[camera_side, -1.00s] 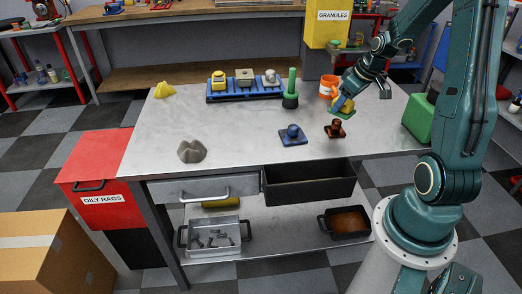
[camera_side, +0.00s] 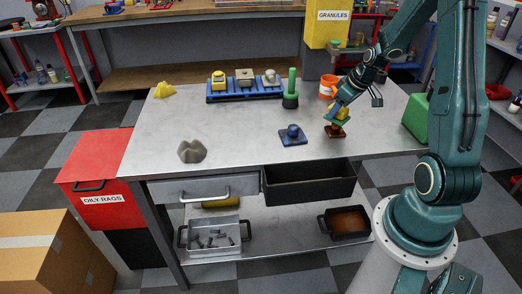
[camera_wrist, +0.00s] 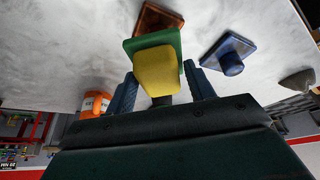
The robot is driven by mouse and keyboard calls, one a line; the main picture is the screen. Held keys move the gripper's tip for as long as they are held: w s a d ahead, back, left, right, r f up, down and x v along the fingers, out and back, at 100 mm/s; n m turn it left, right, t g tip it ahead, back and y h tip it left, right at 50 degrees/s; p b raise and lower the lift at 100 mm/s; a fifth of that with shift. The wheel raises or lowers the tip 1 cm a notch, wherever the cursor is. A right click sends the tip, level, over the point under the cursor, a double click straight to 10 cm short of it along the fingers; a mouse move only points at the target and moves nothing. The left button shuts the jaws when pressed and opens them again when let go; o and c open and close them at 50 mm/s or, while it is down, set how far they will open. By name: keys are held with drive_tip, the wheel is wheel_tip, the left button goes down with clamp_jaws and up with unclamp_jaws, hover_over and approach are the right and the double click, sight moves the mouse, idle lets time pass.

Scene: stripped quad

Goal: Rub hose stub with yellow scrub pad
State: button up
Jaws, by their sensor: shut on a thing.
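My gripper (camera_side: 338,108) is shut on the yellow scrub pad (camera_side: 342,114), a yellow block with a green underside. In the wrist view the pad (camera_wrist: 157,70) sits between the two blue fingers of my gripper (camera_wrist: 163,92). A brown square-based piece with a short stub (camera_side: 335,131) is right below the pad. In the wrist view the brown piece (camera_wrist: 155,20) is partly hidden behind the pad, and I cannot tell whether they touch. A blue square-based piece with a round stub (camera_side: 292,134) stands to its left. I cannot tell which is named the hose stub.
An orange mug (camera_side: 327,87) and a green-handled tool (camera_side: 291,92) stand behind. A blue rack (camera_side: 244,95) holds three blocks. A green box (camera_side: 416,118) is at right. A grey lump (camera_side: 192,151) and yellow piece (camera_side: 164,90) are at left. The bench's left-centre is clear.

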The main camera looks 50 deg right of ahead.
drive_tip(key=shift+s+a, duration=0.85)
drive_tip(key=shift+w+d, duration=1.25)
drive_tip(key=shift+s+a, duration=1.3)
drive_tip(key=shift+r, duration=4.05)
